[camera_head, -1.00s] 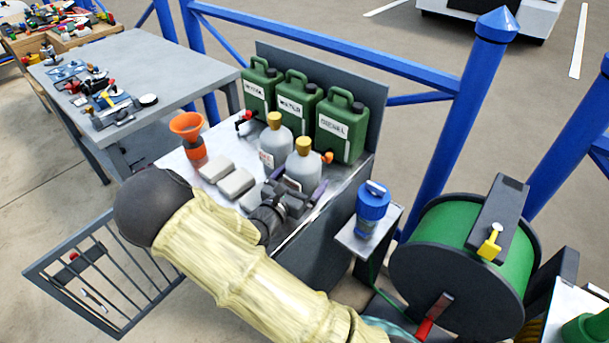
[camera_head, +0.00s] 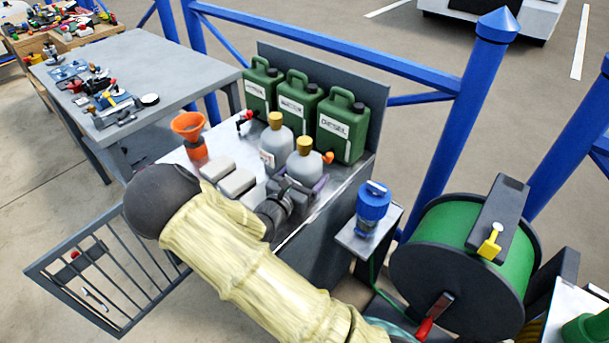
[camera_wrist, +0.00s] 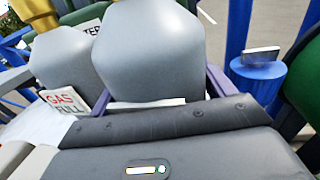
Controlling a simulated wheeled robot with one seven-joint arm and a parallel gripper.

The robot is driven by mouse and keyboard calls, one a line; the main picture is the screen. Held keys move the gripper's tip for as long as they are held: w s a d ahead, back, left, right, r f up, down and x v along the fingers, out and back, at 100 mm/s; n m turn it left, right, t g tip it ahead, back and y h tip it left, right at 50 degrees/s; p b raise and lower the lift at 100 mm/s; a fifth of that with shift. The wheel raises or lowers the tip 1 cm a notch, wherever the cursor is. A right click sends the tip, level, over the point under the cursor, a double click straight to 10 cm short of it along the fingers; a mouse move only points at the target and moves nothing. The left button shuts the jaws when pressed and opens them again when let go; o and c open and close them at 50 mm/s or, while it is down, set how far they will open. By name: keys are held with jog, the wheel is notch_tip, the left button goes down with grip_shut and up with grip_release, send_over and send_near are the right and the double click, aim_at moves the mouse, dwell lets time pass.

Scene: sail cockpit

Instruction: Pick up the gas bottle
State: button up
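Two grey gas bottles with yellow caps stand upright on the metal bench. The nearer gas bottle (camera_head: 303,164) is right in front of my gripper (camera_head: 299,182); the other gas bottle (camera_head: 276,143) stands behind it to the left. In the wrist view the nearer bottle (camera_wrist: 152,50) fills the middle, with a purple finger of my gripper (camera_wrist: 158,92) on each side. The fingers are spread wide, and I cannot tell whether they touch it. The left bottle (camera_wrist: 68,62) there bears a "GAS FULL" label. The nearer bottle's lower part is hidden by my gripper.
Green canisters (camera_head: 297,104) stand along the bench's back panel. An orange funnel (camera_head: 188,124) and several white blocks (camera_head: 236,184) are on the left. A blue-capped container (camera_head: 372,205) sits on a side shelf, near a green hose reel (camera_head: 463,235).

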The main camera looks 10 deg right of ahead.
aim_at(300, 150)
jog(key=shift+c, duration=1.3)
jog(key=shift+r, duration=0.15)
notch_tip(300, 150, up, 10)
jog(key=shift+w+f+p, duration=0.1)
jog(key=shift+p, duration=0.65)
